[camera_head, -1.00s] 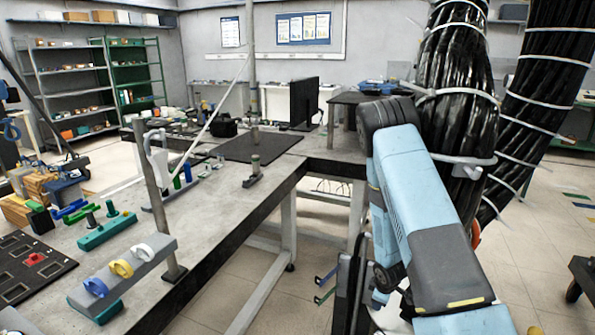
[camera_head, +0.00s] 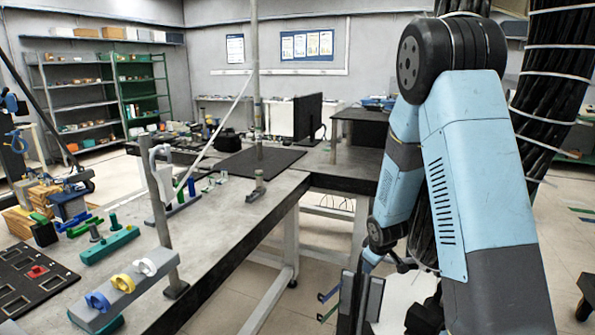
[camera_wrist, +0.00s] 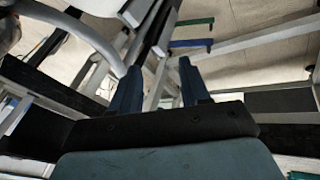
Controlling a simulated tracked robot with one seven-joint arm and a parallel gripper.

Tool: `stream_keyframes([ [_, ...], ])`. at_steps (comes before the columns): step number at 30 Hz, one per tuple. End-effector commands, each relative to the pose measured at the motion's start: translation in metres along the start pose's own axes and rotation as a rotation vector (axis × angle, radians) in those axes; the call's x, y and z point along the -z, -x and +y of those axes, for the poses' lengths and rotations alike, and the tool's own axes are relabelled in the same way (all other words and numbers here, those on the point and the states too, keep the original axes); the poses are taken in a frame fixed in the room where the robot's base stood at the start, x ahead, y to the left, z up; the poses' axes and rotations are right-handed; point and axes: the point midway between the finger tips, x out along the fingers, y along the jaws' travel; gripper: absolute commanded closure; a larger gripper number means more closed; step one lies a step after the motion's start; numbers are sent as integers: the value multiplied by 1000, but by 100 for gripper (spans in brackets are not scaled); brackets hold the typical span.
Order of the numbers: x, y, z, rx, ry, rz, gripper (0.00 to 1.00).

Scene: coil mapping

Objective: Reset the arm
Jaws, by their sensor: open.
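My blue and grey arm rises on the right side of the head view, folded at a black joint, with its forearm hanging down beside the table. My gripper is largely hidden in the head view. In the wrist view, the two dark fingers of my gripper (camera_wrist: 158,88) stand apart with nothing between them. Beyond the fingers are metal frame bars and the tiled floor.
Thick black cable bundles (camera_head: 550,95) hang at right. Blue and green brackets (camera_head: 328,303) stick out below the bench.

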Motion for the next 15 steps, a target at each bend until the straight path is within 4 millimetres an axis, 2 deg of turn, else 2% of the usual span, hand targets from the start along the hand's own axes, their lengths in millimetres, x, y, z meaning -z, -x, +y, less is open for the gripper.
stream_keyframes([
  [15,28,116,7,-24,-169,59,54],
])
